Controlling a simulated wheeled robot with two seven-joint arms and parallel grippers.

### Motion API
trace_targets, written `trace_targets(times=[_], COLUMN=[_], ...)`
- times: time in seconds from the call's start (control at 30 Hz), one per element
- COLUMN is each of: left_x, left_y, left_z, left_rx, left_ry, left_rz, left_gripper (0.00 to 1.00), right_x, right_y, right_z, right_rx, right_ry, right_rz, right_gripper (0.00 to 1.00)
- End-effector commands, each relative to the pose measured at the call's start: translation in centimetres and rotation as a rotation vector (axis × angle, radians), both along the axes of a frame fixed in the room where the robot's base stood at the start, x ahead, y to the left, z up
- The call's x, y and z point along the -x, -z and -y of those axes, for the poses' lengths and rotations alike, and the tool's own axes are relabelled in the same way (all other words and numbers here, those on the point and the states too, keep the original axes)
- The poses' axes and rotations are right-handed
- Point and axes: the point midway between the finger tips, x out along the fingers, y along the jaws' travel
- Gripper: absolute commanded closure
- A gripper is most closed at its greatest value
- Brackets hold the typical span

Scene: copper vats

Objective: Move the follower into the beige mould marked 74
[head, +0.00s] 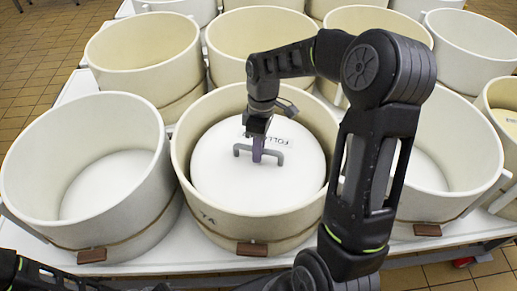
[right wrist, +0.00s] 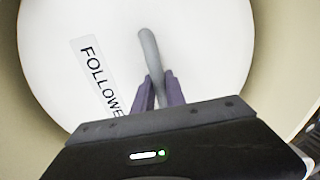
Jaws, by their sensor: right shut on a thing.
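The follower (head: 225,178) is a white round disc with a grey bar handle (head: 273,155) and a FOLLOWER label, partly cut off in both views. It lies roughly level inside the front middle beige mould (head: 184,184), within its walls. A small dark mark on that mould's front looks like 74. My right gripper (head: 258,158) reaches down inside the mould and is shut on the handle. In the right wrist view its purple fingers (right wrist: 159,92) clasp the grey bar, with the disc (right wrist: 205,50) below. Whether the follower rests on anything is hidden. My left gripper is not in view.
A paler mould (head: 25,210) stands at the left and another (head: 450,200) at the right, each with white at the bottom. More beige moulds (head: 140,68) stand close behind. All are on a white table (head: 150,268). My right arm crosses above the right side.

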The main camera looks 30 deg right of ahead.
Motion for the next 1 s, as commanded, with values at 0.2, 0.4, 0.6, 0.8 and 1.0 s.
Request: trace_targets(times=[0.2,0.4,0.6,0.8,1.0], left_x=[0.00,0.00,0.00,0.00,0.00], left_y=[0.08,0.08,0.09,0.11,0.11], left_z=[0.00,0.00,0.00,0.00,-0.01], left_rx=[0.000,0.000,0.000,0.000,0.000], left_ry=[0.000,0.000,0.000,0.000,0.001], left_rz=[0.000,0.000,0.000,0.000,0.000], left_gripper=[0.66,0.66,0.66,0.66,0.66], right_x=[-0.10,-0.10,-0.05,-0.02,0.00], right_y=[0.02,0.02,0.09,0.15,0.00], right_z=[0.00,-0.01,0.00,0.00,0.06], right_rx=[0.000,0.000,0.000,0.000,0.000], right_ry=[0.000,0.000,0.000,0.000,0.000], right_rz=[0.003,0.003,0.001,0.001,-0.001], right_gripper=[1.00,0.81,0.64,0.58,0.58])
